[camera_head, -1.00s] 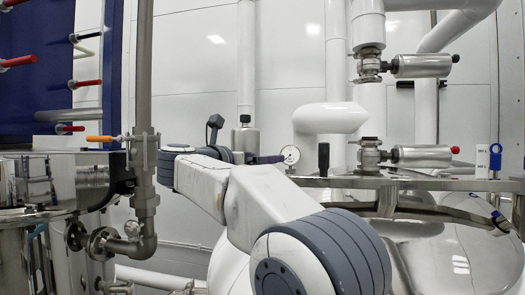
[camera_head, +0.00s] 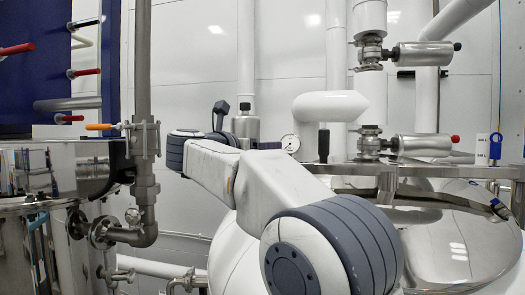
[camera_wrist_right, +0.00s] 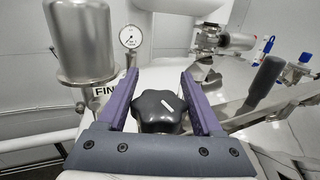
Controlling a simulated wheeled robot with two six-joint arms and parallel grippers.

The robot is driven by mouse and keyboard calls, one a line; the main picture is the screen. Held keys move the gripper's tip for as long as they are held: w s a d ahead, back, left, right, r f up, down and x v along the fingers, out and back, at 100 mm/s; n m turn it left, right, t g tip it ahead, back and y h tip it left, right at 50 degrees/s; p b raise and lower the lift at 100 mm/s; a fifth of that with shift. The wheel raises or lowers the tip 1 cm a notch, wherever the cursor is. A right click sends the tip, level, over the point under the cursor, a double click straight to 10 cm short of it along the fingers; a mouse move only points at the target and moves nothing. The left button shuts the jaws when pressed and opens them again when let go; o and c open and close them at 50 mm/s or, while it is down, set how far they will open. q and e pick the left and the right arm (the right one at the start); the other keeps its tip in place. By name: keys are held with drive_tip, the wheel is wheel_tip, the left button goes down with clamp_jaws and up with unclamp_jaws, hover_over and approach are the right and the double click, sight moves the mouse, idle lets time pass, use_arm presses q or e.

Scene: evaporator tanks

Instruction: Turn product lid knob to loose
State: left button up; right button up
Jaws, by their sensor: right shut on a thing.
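The product lid knob is a black star-shaped knob (camera_wrist_right: 160,110) with a white line on top that slants up to the right in the right wrist view. My right gripper (camera_wrist_right: 158,74) has its two purple fingers on either side of this knob and is shut on it. In the head view my right gripper (camera_head: 264,145) shows only as a small purple piece beyond my wrist, and I cannot make out the knob there. My left gripper is in neither view.
A round gauge (camera_wrist_right: 130,37) and a metal canister (camera_wrist_right: 82,38) stand beyond the knob. A black upright handle (camera_head: 323,144) and a valve with a metal cylinder (camera_head: 408,145) are to the right. An orange-handled pipe valve (camera_head: 102,127) is at the left.

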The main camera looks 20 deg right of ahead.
drive_tip(key=shift+w+a+r+n+t+y+p, duration=0.1)
drive_tip(key=shift+w+a+n+t+y+p, duration=0.3)
drive_tip(key=shift+n+t+y+p, duration=1.55)
drive_tip(key=shift+w+a+n+t+y+p, duration=0.1)
drive_tip(key=shift+a+n+t+y+p, duration=0.45)
drive_tip(key=shift+n+y, duration=2.85)
drive_tip(key=shift+w+a+r+n+t+y+p, duration=0.15)
drive_tip(key=shift+a+n+t+y+p, duration=0.75)
drive_tip(key=shift+y, duration=2.95)
drive_tip(key=shift+d+f+n+t, duration=0.15)
drive_tip(key=shift+d+n+t, duration=0.1)
drive_tip(key=shift+n+t, duration=0.25)
drive_tip(key=o, duration=1.3)
drive_tip(key=shift+o, duration=0.2)
